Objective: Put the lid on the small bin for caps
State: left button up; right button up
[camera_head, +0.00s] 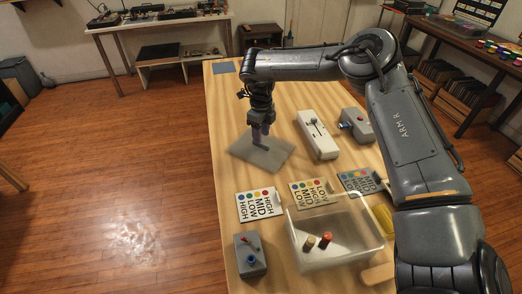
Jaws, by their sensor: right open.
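A flat, greyish translucent lid (273,158) lies on the wooden table left of the middle. My right gripper (260,140) points down over the lid's upper left part, its purplish fingers open. I cannot tell whether the fingertips touch the lid. The clear small bin (352,251) stands open nearer the front of the table, with a red cap (327,239) and a tan cap (309,242) inside. My left gripper is not in view.
Cards with coloured dots (258,205) lie between lid and bin. A white device with a lever (317,134) and a grey box with a blue knob (357,125) stand right of the lid. A grey switch box (250,256) is at the front left.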

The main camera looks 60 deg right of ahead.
aim_at(261, 146)
notch_tip(261, 146, down, 4)
jog(key=shift+r+b, duration=0.2)
jog(key=shift+b, duration=0.45)
jog(key=shift+r, duration=0.1)
grip_shut()
